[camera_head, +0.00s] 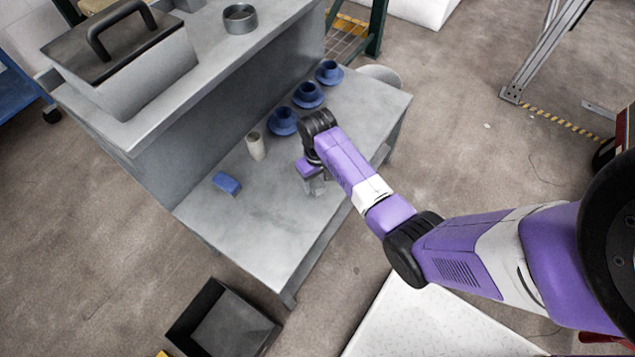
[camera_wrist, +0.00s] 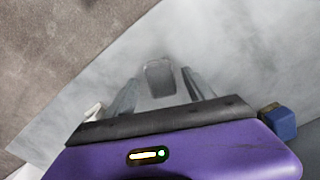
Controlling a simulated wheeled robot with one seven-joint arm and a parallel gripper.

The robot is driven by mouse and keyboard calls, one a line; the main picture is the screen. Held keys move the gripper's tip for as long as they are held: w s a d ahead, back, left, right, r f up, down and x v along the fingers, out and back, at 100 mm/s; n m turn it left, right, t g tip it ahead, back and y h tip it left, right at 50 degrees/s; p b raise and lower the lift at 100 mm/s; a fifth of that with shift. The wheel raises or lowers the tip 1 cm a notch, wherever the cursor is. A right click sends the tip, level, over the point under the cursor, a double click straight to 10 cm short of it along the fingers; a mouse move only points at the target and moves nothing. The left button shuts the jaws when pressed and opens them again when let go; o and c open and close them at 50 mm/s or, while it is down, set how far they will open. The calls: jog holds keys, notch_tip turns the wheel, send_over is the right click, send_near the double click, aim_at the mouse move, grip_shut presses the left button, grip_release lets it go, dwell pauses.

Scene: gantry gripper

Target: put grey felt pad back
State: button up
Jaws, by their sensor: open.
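My gripper (camera_head: 314,184) is low over the front part of the grey table (camera_head: 270,225), pointing down. In the wrist view its two fingers (camera_wrist: 158,88) are apart. A small dark grey piece (camera_wrist: 160,77), which may be the grey felt pad, shows between and just beyond the fingertips. I cannot tell whether the fingers touch it. In the head view the arm and gripper hide most of this spot, and I cannot make out the pad there.
A blue block (camera_head: 227,184) and a pale cup (camera_head: 255,147) stand left of my gripper. Three blue cups on saucers (camera_head: 308,96) line the back. A raised shelf holds a toolbox (camera_head: 130,70) and a grey ring-shaped dish (camera_head: 240,19). A black bin (camera_head: 190,312) stands on the floor.

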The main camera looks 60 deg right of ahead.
aim_at(317, 185)
notch_tip(317, 185, up, 10)
jog(key=p, duration=0.2)
jog(key=s+a+f+n+t, duration=0.1)
jog(key=s+a+f+t, duration=0.2)
jog(key=a, duration=0.6)
jog(key=s+a+f+t, duration=0.25)
jog(key=s+a, duration=0.25)
jog(key=a, duration=0.3)
jog(key=s+a+r+n+t, duration=0.1)
jog(key=s+r+t, duration=0.3)
jog(key=s+r, duration=0.4)
jog(key=s+a+r+n+t, duration=0.2)
jog(key=s+r+t, duration=0.3)
jog(key=r, duration=1.5)
jog(key=v, duration=0.3)
jog(key=shift+s+a+f, duration=0.2)
jog(key=shift+s+a, duration=0.05)
jog(key=shift+s, duration=0.1)
jog(key=shift+r, duration=0.1)
